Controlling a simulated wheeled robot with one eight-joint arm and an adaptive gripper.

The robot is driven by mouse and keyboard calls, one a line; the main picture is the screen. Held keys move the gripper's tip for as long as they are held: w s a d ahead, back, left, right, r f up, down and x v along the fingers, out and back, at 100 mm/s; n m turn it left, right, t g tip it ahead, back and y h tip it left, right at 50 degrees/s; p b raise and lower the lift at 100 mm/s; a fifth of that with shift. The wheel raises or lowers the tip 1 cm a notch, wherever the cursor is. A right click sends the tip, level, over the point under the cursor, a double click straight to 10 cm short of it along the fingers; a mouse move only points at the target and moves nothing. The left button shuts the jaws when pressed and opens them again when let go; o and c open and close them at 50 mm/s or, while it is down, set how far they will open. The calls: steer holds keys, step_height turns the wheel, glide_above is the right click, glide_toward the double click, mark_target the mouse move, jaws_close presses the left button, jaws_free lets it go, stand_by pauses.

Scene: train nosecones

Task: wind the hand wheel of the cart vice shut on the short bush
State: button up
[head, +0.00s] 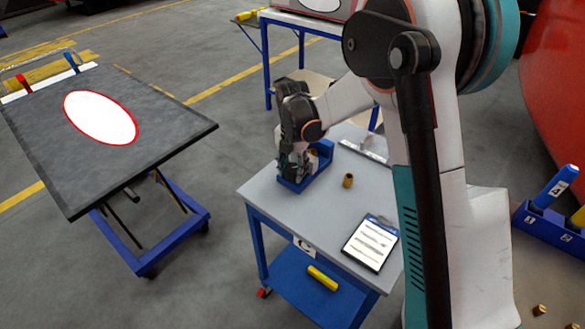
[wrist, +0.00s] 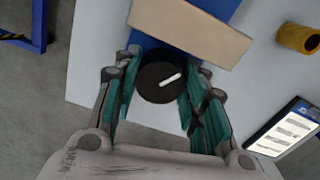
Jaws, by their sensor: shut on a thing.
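The blue cart vice (head: 322,160) stands on the grey top of the cart (head: 262,190). Its black round hand wheel (wrist: 155,82) with a white mark shows in the wrist view, between my fingers. My gripper (head: 291,168) reaches down at the vice's near left end and is shut on the wheel. The white mark slants up to the right. A tan block (wrist: 190,30) lies across the blue vice body beyond the wheel. A small brassy patch shows at the vice behind my gripper; I cannot tell its length or whether the jaws touch it.
A clipboard (head: 371,242) lies near the front right edge. A yellow bar (head: 323,278) lies on the lower shelf. A dark-topped table (head: 150,150) stands left across a floor gap.

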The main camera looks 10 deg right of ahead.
mark_target(292, 168)
steer(key=shift+m, duration=0.3)
steer(key=m, duration=0.3)
steer(key=shift+m, duration=2)
steer(key=o, duration=1.1)
step_height(292, 168, up, 12)
